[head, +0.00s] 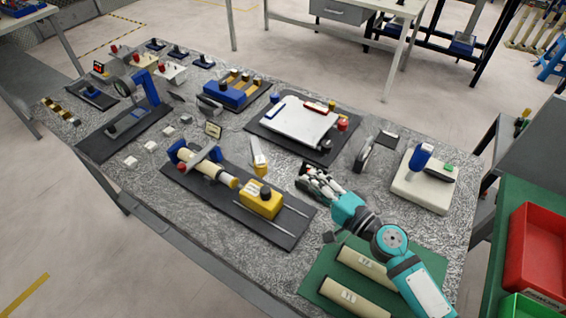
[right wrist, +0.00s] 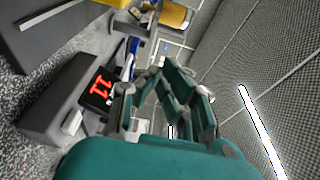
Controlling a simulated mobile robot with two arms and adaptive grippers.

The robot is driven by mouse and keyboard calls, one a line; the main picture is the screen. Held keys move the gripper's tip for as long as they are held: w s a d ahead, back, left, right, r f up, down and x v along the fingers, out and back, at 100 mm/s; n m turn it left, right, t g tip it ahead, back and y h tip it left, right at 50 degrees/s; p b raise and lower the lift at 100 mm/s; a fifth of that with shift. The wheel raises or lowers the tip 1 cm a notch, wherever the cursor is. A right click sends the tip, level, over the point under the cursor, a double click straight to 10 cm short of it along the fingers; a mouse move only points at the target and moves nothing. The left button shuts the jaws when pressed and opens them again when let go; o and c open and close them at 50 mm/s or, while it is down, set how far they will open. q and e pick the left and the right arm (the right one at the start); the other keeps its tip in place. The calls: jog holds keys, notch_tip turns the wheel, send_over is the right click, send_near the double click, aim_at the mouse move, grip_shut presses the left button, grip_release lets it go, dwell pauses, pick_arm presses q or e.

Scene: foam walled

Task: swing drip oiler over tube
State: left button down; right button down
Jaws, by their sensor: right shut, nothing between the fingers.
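A cream tube (head: 208,165) lies on a long dark board (head: 225,208), held at its left end by a blue support (head: 180,152). A grey arm with a red knob (head: 183,167) crosses near the tube's left part. A yellow block (head: 260,203) with a dark knob on top sits at the tube's right end, on two thin rails. I cannot tell for certain which part is the drip oiler. My right gripper (head: 313,183) is shut and empty, right of the yellow block and apart from it. Its fingers also show in the right wrist view (right wrist: 170,92). My left gripper is out of view.
Two cream tubes (head: 362,262) lie on a green mat (head: 325,283) under my right arm. A white tray (head: 300,122) stands behind the gripper. A white base with a blue handle (head: 420,157) is at right. The right wrist view shows a box with red digits (right wrist: 101,88) close by.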

jog(key=w+a+p, duration=0.2)
jog(key=w+a, duration=0.2)
jog(key=a, duration=0.3)
jog(key=shift+f, duration=0.1)
jog(key=shift+s+a, duration=0.5)
jog(key=shift+a, duration=0.4)
jog(key=shift+d, duration=0.1)
